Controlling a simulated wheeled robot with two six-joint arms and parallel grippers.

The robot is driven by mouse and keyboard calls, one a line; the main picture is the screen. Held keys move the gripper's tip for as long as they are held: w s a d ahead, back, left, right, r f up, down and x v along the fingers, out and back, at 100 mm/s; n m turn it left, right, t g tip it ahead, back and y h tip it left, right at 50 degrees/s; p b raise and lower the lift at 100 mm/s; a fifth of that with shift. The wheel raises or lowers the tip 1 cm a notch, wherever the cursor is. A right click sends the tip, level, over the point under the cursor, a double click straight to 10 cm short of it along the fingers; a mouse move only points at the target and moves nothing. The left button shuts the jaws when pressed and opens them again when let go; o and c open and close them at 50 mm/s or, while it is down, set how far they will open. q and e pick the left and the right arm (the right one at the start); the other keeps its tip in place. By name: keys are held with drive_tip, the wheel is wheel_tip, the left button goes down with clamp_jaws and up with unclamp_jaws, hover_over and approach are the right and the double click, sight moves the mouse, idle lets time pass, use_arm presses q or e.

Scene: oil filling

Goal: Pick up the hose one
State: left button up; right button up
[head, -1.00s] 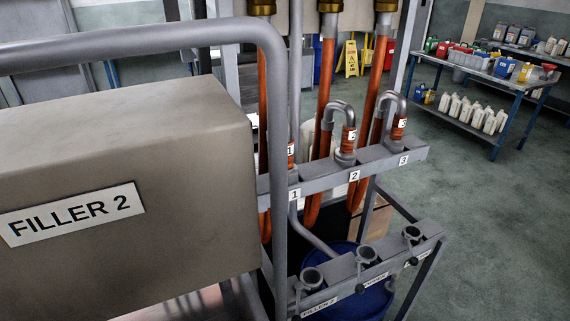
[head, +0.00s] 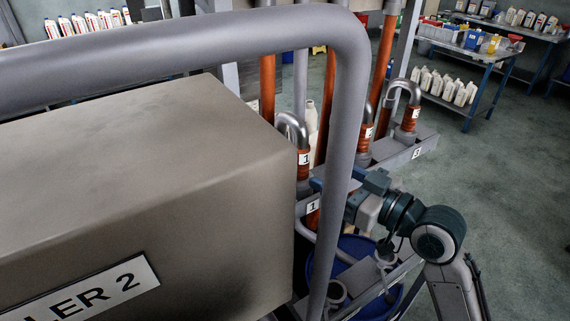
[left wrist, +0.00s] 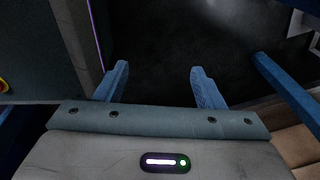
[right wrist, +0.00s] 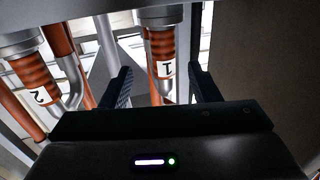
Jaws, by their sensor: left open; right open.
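Hose one (head: 303,170) is an orange hose end with a "1" label and a bent grey metal pipe above it. It sits at the rack slot marked 1, partly beside the grey post in the head view. It also shows in the right wrist view (right wrist: 161,48), seen between my finger lines. My right gripper (right wrist: 161,72) is open around or just short of hose one; I cannot tell whether it touches. In the head view its fingers are partly hidden by the post. My left gripper (left wrist: 159,70) is open and empty over a dark area, outside the head view.
Hose two (right wrist: 38,84) hangs beside hose one. Hose three (head: 410,118) is farther right on the rack (head: 400,153). The filler box (head: 150,190) and grey tubular frame (head: 350,110) stand close on the left. A blue drum (head: 352,250) is below. The floor at right is free.

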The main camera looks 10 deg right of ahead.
sight(285, 118)
use_arm(q)
drive_tip(key=s+d, duration=0.4)
drive_tip(key=s, duration=0.2)
use_arm(e)
drive_tip(key=p+x, duration=0.1)
drive_tip(key=x, duration=0.2)
drive_tip(key=shift+w+a+r, duration=0.1)
drive_tip(key=shift+w+a, duration=0.2)
drive_tip(key=shift+w+a+r+p, duration=0.1)
drive_tip(key=shift+w+a+p, duration=0.35)
drive_tip(key=shift+w+p, duration=0.1)
drive_tip(key=p+x, duration=0.2)
drive_tip(key=x, duration=0.2)
drive_tip(key=shift+s+a+r, duration=0.1)
drive_tip(key=shift+s+a, duration=0.05)
drive_tip(key=shift+s, duration=0.05)
drive_tip(key=shift+w+a, duration=0.2)
drive_tip(key=shift+w, duration=0.05)
use_arm(q)
drive_tip(key=r, duration=0.1)
drive_tip(key=w+a+r, duration=0.1)
drive_tip(key=r, duration=0.1)
drive_tip(key=w+r, duration=0.1)
drive_tip(key=shift+w+a+r, duration=0.15)
drive_tip(key=shift+a, duration=0.1)
use_arm(e)
drive_tip(key=shift+f, duration=0.2)
drive_tip(key=shift+d, duration=0.1)
